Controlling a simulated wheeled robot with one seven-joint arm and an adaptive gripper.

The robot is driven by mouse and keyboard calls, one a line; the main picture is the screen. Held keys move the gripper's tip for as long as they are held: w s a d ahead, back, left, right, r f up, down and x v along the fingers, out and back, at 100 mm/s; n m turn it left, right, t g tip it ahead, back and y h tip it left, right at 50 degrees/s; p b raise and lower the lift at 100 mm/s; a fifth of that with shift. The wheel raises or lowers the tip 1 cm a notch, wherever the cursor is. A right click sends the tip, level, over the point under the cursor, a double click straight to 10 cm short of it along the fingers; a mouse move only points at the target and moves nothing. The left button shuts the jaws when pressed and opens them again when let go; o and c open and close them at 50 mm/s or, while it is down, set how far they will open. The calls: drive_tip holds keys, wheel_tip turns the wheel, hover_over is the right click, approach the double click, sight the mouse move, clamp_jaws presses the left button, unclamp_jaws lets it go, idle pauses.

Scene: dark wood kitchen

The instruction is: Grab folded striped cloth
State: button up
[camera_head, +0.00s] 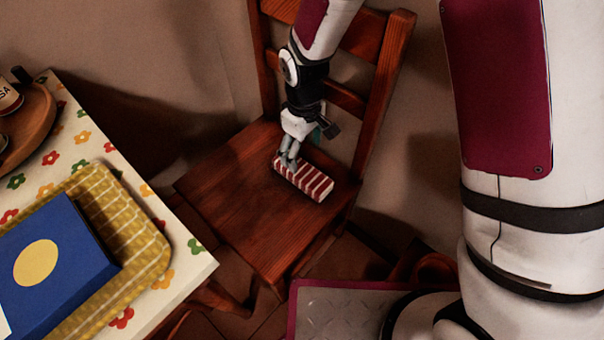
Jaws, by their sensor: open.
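The folded striped cloth (311,184), red and white, lies on the seat of a dark wooden chair (240,215). My gripper (288,164) points down at the cloth's upper left end. Its fingers are open and hide a small part of that end. I cannot tell whether the fingers touch the cloth or hover just above it.
A table (190,262) with a flowered top stands at the left. It bears a yellow woven tray (150,243) with a blue box (58,262) and a round wooden tray (38,125). The chair's backrest (388,75) rises behind my gripper. The front of the seat is clear.

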sight(302, 170)
wheel_tip(302, 170, down, 3)
drive_tip(key=shift+r+b, duration=0.1)
drive_tip(key=shift+b, duration=0.25)
drive_tip(key=shift+s+a+f+b, duration=0.15)
drive_tip(key=shift+f+b, duration=0.55)
drive_tip(key=shift+f, duration=0.7)
drive_tip(key=shift+s+a+f+b, duration=0.1)
drive_tip(key=shift+f+b, duration=0.6)
drive_tip(key=shift+f, duration=0.65)
drive_tip(key=shift+r, duration=0.1)
drive_tip(key=c, duration=1.3)
